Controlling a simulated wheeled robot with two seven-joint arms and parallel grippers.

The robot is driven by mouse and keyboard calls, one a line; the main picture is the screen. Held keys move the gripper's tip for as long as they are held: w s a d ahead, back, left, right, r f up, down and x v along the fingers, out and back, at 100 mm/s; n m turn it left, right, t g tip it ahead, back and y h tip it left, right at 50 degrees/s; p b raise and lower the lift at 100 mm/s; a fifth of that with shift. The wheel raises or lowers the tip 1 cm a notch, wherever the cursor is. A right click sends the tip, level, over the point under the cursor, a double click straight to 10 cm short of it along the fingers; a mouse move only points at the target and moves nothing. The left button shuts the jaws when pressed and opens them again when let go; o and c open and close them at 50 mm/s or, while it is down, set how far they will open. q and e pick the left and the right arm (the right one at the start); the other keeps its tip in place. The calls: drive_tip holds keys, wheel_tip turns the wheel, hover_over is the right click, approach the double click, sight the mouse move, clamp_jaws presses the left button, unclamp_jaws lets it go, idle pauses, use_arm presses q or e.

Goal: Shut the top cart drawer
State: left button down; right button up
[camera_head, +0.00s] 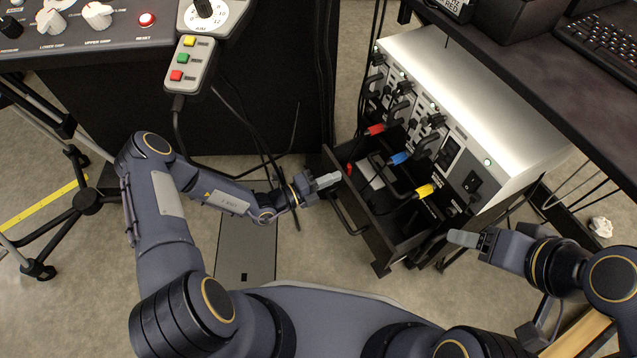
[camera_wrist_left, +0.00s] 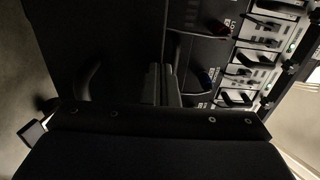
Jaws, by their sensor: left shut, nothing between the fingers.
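The black top cart drawer (camera_head: 387,240) stands pulled out from the cart, below the silver instrument box (camera_head: 480,95). Its front panel faces left and down in the head view, with a dark bar handle (camera_head: 347,218) on it. My left gripper (camera_head: 331,180) is shut and empty, at the outer face of the drawer front near its far end; whether it touches cannot be told. Its dark fingers also show together in the left wrist view (camera_wrist_left: 164,84). My right gripper (camera_head: 462,238) is by the drawer's near side, apart from the front panel; its jaw opening is unclear.
A dark bench with a keyboard (camera_head: 600,45) is at right. A control console with a button pendant (camera_head: 189,62) stands at left.

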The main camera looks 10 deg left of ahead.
use_arm(q)
drive_tip(key=x, duration=0.9)
drive_tip(key=shift+b, duration=0.3)
drive_tip(key=shift+s+a, duration=0.1)
